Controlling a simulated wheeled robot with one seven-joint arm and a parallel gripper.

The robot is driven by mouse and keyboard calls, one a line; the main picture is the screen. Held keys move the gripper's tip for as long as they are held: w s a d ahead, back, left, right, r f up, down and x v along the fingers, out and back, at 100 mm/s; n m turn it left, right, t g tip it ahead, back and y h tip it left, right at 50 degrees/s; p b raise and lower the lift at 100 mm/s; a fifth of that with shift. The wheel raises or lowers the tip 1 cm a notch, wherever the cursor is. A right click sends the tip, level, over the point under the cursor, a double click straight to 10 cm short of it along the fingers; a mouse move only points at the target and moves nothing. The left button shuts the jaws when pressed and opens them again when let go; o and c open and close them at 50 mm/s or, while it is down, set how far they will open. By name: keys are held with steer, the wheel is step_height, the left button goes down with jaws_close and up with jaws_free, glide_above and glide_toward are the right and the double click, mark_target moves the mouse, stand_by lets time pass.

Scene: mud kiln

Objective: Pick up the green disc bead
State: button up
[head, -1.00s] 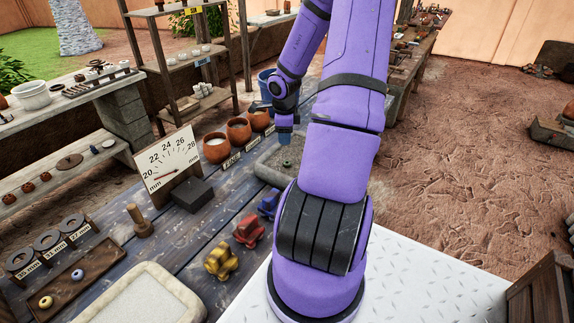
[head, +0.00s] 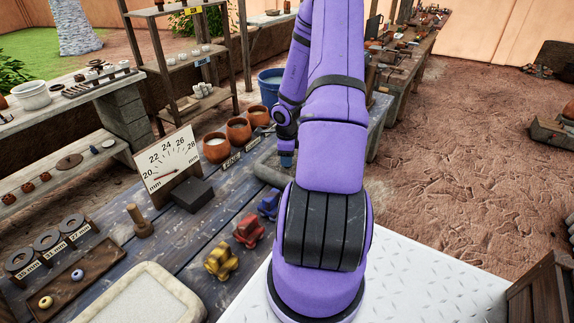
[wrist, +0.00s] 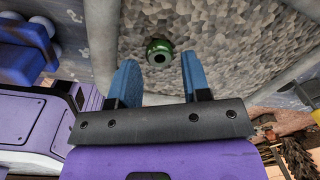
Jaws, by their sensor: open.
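The green disc bead (wrist: 159,50) lies on the grey speckled bed of a stone-edged tray (wrist: 215,42) in the wrist view, its dark hole facing up. My gripper (wrist: 160,76) is open, its two blue fingers apart and empty. The bead appears just beyond the fingertips, roughly centred between them, and is not held. In the head view my gripper (head: 287,160) is over the tray (head: 265,168), partly behind my arm. The bead is hidden there.
Red, yellow and blue toy-like vehicles (head: 249,231) stand on the table left of my arm. Clay pots (head: 238,130) line the table behind the tray. A dial board (head: 172,163) and a dark block (head: 193,195) stand farther left. A blue bucket (head: 270,84) is behind.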

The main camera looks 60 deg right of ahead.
steer(key=shift+f, duration=1)
steer(key=shift+c, duration=0.2)
steer(key=c, duration=0.6)
steer(key=shift+r, duration=0.1)
